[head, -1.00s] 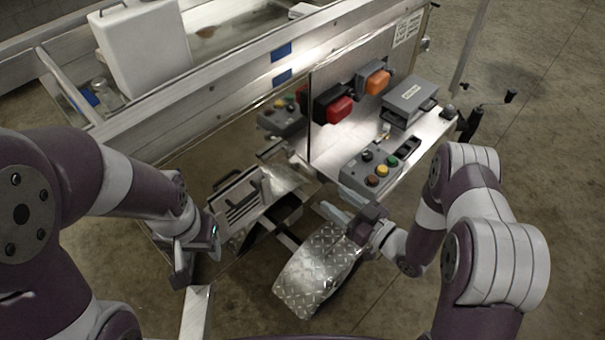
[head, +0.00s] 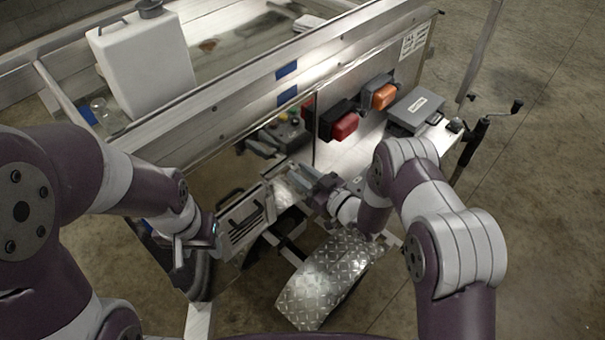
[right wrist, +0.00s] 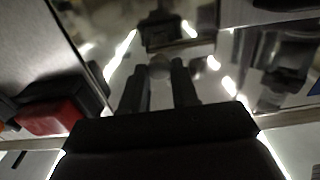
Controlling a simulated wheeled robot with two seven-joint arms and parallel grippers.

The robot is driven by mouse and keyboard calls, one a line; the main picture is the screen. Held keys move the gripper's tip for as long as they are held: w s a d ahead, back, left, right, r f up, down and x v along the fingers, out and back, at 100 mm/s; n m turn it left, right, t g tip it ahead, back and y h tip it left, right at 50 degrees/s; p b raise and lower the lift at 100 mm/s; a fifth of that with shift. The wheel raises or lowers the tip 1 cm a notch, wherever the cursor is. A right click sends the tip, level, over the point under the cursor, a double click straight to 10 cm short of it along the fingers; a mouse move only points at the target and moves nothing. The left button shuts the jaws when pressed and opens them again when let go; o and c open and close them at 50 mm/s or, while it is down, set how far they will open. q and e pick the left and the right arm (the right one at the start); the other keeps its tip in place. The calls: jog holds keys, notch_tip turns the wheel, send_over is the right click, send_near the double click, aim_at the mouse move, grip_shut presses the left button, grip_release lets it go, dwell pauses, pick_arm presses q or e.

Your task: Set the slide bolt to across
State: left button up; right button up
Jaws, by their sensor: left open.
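I cannot clearly make out the slide bolt in the head view; my right gripper and forearm cover part of the trailer's shiny side. My right gripper (head: 303,178) is close to that side, its two fingers pointing left and apart. In the right wrist view, a small rounded grey knob (right wrist: 160,67) shows between and just beyond the fingers (right wrist: 161,88). I cannot tell if it is the bolt's knob, or if the fingers touch it. My left gripper (head: 182,254) hangs open and empty at the left, away from the right one.
A red lamp (head: 345,127), an orange lamp (head: 384,96) and a grey box (head: 414,108) are on the trailer side. A chequered metal mudguard (head: 318,282) is below my right arm. A white canister (head: 145,65) stands on the trailer. Floor at right is clear.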

aim_at(272, 177)
grip_shut()
jog(key=s+a, duration=0.4)
jog(key=shift+w+d+f, duration=0.1)
jog(key=shift+o, duration=1.6)
grip_release()
jog(key=o, duration=0.3)
